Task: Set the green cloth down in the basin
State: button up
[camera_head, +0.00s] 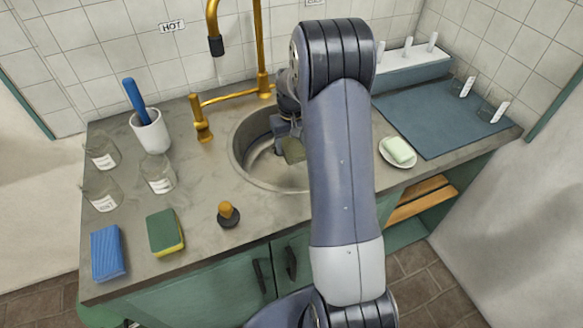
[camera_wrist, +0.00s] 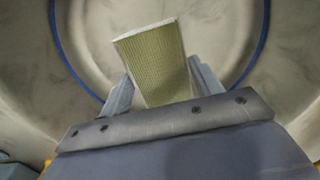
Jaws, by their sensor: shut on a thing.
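The green cloth (camera_head: 294,150) looks olive green and folded flat. In the wrist view the cloth (camera_wrist: 152,58) shows a fine woven texture and a pale edge, and stands out between the two fingers. My gripper (camera_head: 283,131) is shut on it, inside the opening of the round metal basin (camera_head: 239,159). In the wrist view my gripper (camera_wrist: 160,88) points at the inside of the basin (camera_wrist: 240,30), where a blue ring line shows. My arm hides the basin's right side. I cannot tell whether the cloth touches the basin floor.
A brass faucet (camera_head: 262,60) rises behind the basin. A white cup (camera_head: 151,132), glass jars (camera_head: 159,173), a green-yellow sponge (camera_head: 165,232), a blue cloth (camera_head: 107,252) and a dark stopper (camera_head: 229,215) stand left. A soap dish (camera_head: 397,160) and blue mat (camera_head: 430,110) lie right.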

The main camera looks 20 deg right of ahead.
aim_at(292, 145)
notch_tip(292, 145, down, 8)
jog(key=shift+f+p, duration=0.25)
jog(key=shift+p, duration=0.05)
jog(key=shift+f, duration=0.1)
jog(key=o, duration=0.9)
jog(key=shift+o, duration=0.2)
notch_tip(292, 145, up, 12)
jog(key=shift+r, duration=0.1)
